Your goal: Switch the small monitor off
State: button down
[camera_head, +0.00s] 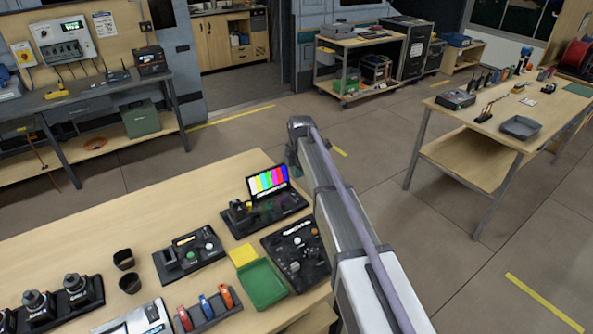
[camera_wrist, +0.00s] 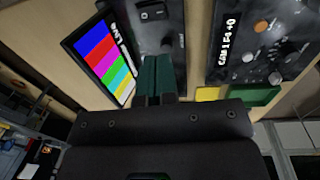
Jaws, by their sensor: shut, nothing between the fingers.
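The small monitor (camera_head: 268,181) stands upright on the bench in the head view, its screen lit with colour bars. In the wrist view the monitor (camera_wrist: 100,55) is at the left, still showing the bars. Beside it, a dark base carries a rocker switch (camera_wrist: 152,14) near the top edge and a round knob below. My gripper (camera_wrist: 158,78) is shut and empty, its dark green fingers together over the lower part of this base. They are right of the screen and apart from the rocker. Whether they touch the base cannot be told. I cannot make out the gripper in the head view.
A black control panel (camera_head: 297,252) with knobs lies close to the monitor; it also shows in the wrist view (camera_wrist: 262,45). A yellow note (camera_head: 243,254) and a green tray (camera_head: 263,285) lie beside it. Another control box (camera_head: 188,257) is further left. The bench's left part has bare wood.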

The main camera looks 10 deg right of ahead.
aim_at(294, 194)
jog(key=r, duration=0.1)
jog(key=r+p, duration=0.1)
jog(key=r, duration=0.1)
jog(key=shift+s+d, duration=0.1)
jog(key=shift+s, duration=0.1)
jog(key=shift+w+t, duration=0.3)
jog(key=shift+w, duration=0.5)
jog(key=f+b, duration=0.4)
jog(key=w+f+b, duration=0.1)
jog(key=f+b, duration=0.4)
jog(key=a+f+b, duration=0.1)
jog(key=f+b, duration=0.3)
jog(key=f, duration=0.1)
jog(key=shift+w+b, duration=0.35)
jog(key=shift+w, duration=0.05)
jog(key=shift+r, duration=0.1)
